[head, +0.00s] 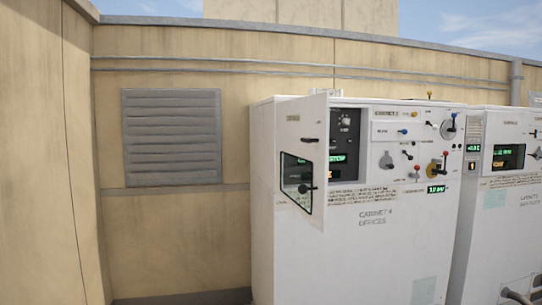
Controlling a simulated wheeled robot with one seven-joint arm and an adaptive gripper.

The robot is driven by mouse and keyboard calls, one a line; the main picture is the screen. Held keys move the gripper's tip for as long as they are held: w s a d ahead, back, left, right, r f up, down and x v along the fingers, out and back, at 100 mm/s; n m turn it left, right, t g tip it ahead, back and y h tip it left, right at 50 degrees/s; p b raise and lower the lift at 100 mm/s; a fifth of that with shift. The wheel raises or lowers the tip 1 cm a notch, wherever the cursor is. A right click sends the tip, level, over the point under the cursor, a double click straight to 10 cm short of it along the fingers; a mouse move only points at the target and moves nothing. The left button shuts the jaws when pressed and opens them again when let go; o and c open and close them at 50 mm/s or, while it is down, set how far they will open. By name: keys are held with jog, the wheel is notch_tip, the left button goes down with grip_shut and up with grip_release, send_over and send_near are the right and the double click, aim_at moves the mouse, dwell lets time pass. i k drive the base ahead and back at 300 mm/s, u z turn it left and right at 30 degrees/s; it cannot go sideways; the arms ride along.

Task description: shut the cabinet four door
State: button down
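The white cabinet four (375,255), lettered "CABINET 4 OFFICES", stands right of the middle in the head view. Its small white door (300,215) stands open, swung outward on the left side of the panel.
Knobs, levers and lit displays cover the panel right of the recess. Another white cabinet (505,220) stands close on the right. A beige wall with a grey louvre (171,137) lies behind.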

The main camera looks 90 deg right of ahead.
aim_at(307, 117)
jog(key=z, duration=2.9)
jog(key=i, duration=1.65)
jog(key=z, duration=2.05)
jog(key=k, duration=1.8)
jog(key=u, duration=0.6)
